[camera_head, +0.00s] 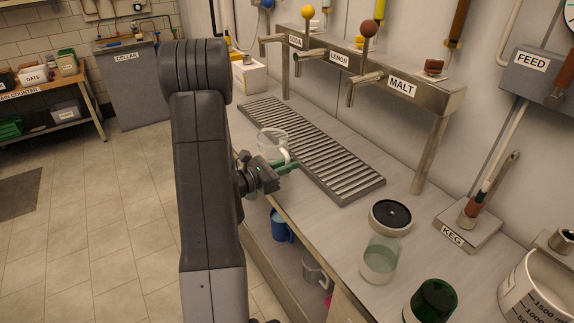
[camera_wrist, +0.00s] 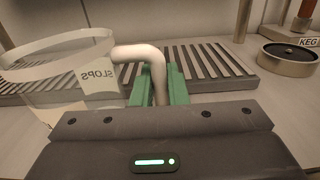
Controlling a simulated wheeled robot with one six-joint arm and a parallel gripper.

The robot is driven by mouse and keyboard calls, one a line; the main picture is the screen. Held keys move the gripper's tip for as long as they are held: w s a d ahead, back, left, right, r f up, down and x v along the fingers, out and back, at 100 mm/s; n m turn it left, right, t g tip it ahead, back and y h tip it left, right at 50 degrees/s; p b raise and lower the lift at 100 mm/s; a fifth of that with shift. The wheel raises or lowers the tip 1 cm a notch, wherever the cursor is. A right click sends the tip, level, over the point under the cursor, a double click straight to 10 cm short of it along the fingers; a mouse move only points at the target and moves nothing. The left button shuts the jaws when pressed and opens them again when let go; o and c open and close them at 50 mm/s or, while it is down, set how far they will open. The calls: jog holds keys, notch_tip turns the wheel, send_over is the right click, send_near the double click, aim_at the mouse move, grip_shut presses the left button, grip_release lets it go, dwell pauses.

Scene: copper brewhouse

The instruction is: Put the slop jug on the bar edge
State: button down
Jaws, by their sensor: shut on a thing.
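The slop jug (camera_head: 270,148) is a clear vessel with a pale handle, in front of the drip tray's near side in the head view. In the wrist view the jug (camera_wrist: 50,72) is at the left, looks upright, and its label reads SLOPS. My gripper (camera_head: 284,166) has its green fingers on either side of the handle, also seen in the wrist view (camera_wrist: 159,88), and is shut on it.
The slatted drip tray (camera_head: 345,186) lies behind the jug, below the SODA, LEMON and MALT taps. A round black-topped dish (camera_head: 390,215), a clear glass (camera_head: 380,260) and a dark green vessel (camera_head: 432,301) stand to the right. A blue mug (camera_head: 281,228) is on the shelf below.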

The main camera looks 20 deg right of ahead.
jog(key=shift+f, duration=0.2)
jog(key=c, duration=1.4)
grip_release()
jog(key=shift+c, duration=0.2)
jog(key=shift+r, duration=0.1)
jog(key=shift+a+r, duration=0.1)
jog(key=shift+r, duration=0.05)
jog(key=s+a+b, duration=0.1)
jog(key=a, duration=1)
jog(key=shift+s+a+b, duration=0.3)
jog(key=shift+s+a, duration=0.05)
